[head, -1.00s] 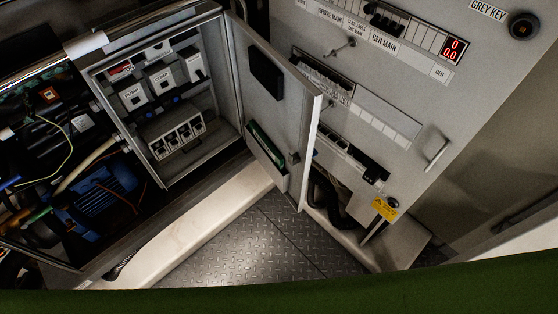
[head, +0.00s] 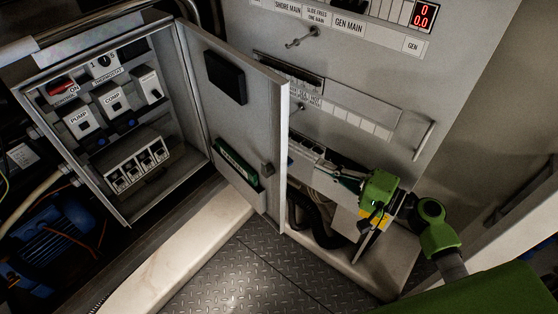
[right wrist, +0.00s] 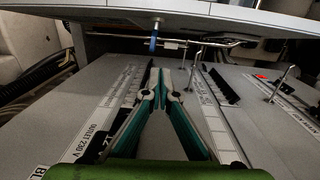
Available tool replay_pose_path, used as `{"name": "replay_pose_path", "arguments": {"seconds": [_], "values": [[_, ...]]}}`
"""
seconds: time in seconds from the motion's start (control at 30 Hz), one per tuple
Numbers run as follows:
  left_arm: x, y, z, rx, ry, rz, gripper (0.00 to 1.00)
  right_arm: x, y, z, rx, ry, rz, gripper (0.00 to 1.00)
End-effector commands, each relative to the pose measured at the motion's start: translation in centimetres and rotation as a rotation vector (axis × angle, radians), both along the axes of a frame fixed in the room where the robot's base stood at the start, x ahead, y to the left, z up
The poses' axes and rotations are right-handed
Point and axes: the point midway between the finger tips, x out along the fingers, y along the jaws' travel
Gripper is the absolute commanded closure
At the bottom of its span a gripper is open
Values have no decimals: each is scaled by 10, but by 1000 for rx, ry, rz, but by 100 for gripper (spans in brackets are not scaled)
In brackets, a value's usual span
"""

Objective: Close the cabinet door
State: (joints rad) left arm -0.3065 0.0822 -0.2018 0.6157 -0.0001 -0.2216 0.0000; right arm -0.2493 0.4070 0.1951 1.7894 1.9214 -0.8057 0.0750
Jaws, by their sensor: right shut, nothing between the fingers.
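The cabinet door (head: 250,125) is a grey metal panel, standing wide open in the head view. It is hinged on the right side of the cabinet (head: 75,160), whose switches are exposed. A black box and a green holder are on the door's inner face. My right gripper (head: 338,174) is to the right of the door's free edge, in front of the grey control panel, and appears apart from the door. In the right wrist view its fingers (right wrist: 161,84) meet at the tips, shut and empty. My left gripper is not in view.
The grey control panel (head: 345,70) with a bar handle (head: 424,140) and small levers stands at the right. A pale ledge (head: 175,250) and tread-plate floor (head: 235,275) lie below. A blue motor (head: 50,240) and cables are at the lower left.

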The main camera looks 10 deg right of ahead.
Motion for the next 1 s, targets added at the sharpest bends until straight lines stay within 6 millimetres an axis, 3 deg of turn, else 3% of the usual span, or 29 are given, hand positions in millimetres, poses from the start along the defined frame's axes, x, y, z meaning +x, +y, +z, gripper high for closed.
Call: {"name": "replay_pose_path", "arguments": {"seconds": [0.1, 0.27, 0.67, 0.8, 1.0], "values": [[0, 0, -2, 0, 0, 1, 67, -1, 4, 18, 33, -29, 20, 100], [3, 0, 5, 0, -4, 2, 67, 11, 15, 22, 37, -30, 21, 100], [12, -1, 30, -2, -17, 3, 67, 73, 70, 22, 35, -29, 20, 100], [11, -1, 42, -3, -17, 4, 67, 62, 90, 21, 35, -25, 20, 100], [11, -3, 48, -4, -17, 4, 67, 55, 104, 19, 34, -27, 19, 100]]}}
